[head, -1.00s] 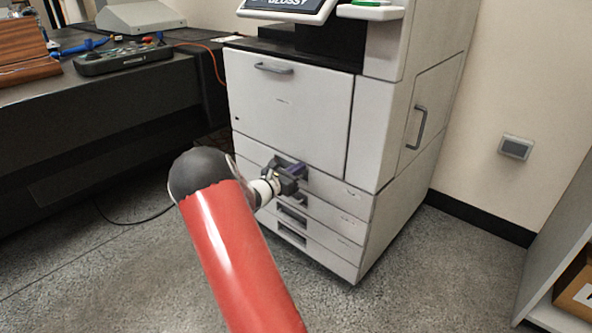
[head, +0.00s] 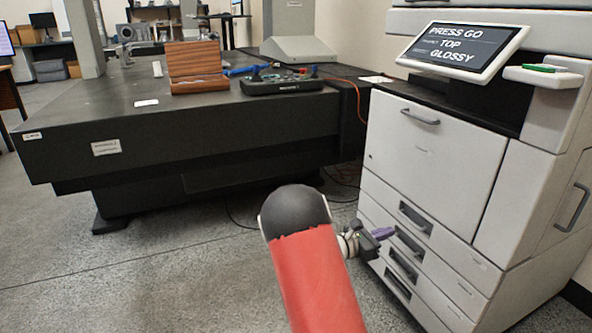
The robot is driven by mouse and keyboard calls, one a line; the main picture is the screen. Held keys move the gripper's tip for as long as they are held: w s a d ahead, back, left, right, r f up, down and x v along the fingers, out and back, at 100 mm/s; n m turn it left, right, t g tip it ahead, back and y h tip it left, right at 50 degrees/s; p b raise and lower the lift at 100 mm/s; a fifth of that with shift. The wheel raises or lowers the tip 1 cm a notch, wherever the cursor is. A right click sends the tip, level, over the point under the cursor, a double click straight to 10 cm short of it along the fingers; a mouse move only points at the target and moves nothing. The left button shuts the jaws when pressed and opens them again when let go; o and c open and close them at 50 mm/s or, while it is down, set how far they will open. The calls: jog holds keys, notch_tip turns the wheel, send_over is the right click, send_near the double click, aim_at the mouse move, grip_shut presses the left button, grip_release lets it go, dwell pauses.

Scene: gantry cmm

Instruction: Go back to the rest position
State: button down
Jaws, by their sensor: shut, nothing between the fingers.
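My gripper (head: 382,235) is at the end of my red arm, low in front of the printer (head: 432,160). It shows small, with purple finger parts pointing right toward the printer's upper paper drawers. The fingers are shut with nothing held. I cannot tell whether they touch the drawer front. The elbow of my arm hides part of the wrist and the floor behind it.
The printer's screen (head: 462,47) reads "PRESS GO TOP GLOSSY". Open speckled floor (head: 130,270) lies front left. An orange cable (head: 352,88) runs beside the printer.

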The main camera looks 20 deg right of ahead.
jog(key=s+a+r+m+g+y+p, duration=0.1)
jog(key=s+a+r+m+y+p, duration=0.1)
jog(key=s+a+r+m+y, duration=0.3)
jog(key=s+a+r+m+g+y+p, duration=0.1)
jog(key=s+a+r+m+y, duration=0.15)
jog(key=s+r+m, duration=0.35)
jog(key=s+a+r+m+t+y+p, duration=0.2)
jog(key=s+a, duration=0.5)
jog(key=a, duration=0.4)
jog(key=s+a+r+m+t+y+p, duration=0.2)
jog(key=s+a+r+m+t+y, duration=0.2)
jog(key=s+a+y, duration=0.4)
jog(key=a+r+m, duration=0.1)
jog(key=a+r, duration=0.1)
jog(key=a, duration=0.2)
jog(key=shift+m, duration=0.4)
